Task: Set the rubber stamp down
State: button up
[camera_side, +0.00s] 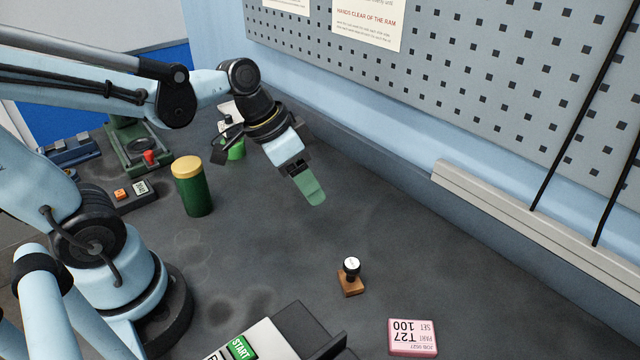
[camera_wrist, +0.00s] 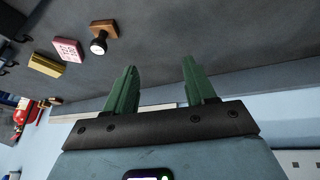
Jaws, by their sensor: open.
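The rubber stamp (camera_side: 350,278) stands upright on the bench in the side view, with a brown wooden base and a dark round knob with a pale top. It also shows in the wrist view (camera_wrist: 103,33) at the upper left. My gripper (camera_side: 311,190) is in the air above the bench, up and to the left of the stamp in the side view. Its green fingers are spread apart with nothing between them in the wrist view (camera_wrist: 160,80). The gripper and the stamp are well apart.
A pink job card block (camera_side: 412,338) lies right of the stamp. A machine with a green START button (camera_side: 241,347) is at the front. A green canister with a yellow lid (camera_side: 192,186) stands left. A pegboard wall (camera_side: 470,70) bounds the back. The middle bench is clear.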

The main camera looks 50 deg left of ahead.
jog(key=a+r+n+t+y, duration=0.1)
jog(key=s+a+r+n+t+y, duration=0.1)
jog(key=a+n+t+y, duration=0.1)
jog(key=shift+s+a+r, duration=0.2)
jog(key=shift+a, duration=0.1)
dwell(1.3)
